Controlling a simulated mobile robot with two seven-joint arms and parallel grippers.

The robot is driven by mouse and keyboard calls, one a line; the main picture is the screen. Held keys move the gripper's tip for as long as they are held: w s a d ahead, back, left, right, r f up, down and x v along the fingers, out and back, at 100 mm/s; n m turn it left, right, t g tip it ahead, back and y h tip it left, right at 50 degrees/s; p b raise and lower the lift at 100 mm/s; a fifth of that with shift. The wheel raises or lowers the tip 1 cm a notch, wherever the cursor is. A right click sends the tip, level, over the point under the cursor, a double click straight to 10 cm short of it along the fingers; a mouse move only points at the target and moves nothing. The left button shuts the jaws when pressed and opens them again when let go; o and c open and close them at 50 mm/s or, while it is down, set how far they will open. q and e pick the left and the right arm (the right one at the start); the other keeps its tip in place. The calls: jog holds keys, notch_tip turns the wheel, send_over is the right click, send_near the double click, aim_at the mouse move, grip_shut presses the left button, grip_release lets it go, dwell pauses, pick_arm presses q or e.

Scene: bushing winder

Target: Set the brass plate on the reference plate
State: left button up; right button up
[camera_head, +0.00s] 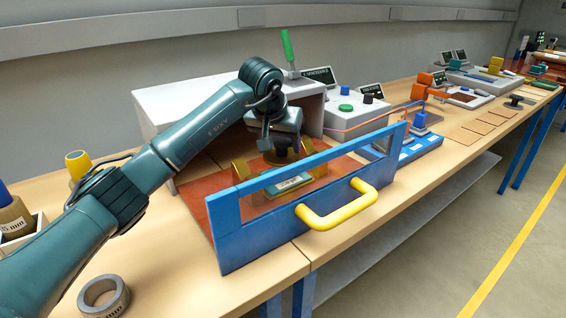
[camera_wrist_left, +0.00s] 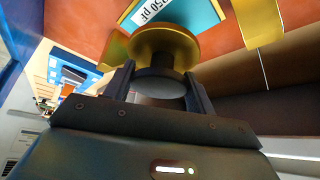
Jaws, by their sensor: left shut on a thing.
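My left gripper (camera_head: 281,152) is over the red-brown base behind the blue guard. In the left wrist view its fingers (camera_wrist_left: 160,84) are shut on a dark round knob joined to the brass plate (camera_wrist_left: 165,43), a round disc. Past the disc lies a teal plate (camera_wrist_left: 196,12) with a white label ending "50 pF"; it also shows in the head view (camera_head: 290,187), below and in front of the gripper. I cannot see a separate reference plate under the disc, nor whether the disc touches anything. My right gripper is not in view.
The blue guard (camera_head: 235,240) with a yellow handle (camera_head: 338,209) stands in front of the base. Brass brackets (camera_head: 242,170) flank the spot. A grey housing (camera_head: 180,105) is behind. A grey ring (camera_head: 103,294) lies at front left. Instruments fill the bench to the right.

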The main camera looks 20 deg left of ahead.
aim_at(280, 156)
pick_arm(q)
notch_tip(280, 156, down, 4)
jog(key=shift+d+f, duration=0.1)
jog(key=shift+f, duration=0.35)
jog(key=shift+f, duration=0.1)
jog(key=shift+f, duration=0.1)
jog(key=o, duration=1.3)
jog(key=shift+r, duration=0.25)
jog(key=v, duration=1.1)
jog(key=shift+s+r, duration=0.25)
jog(key=shift+r, duration=0.1)
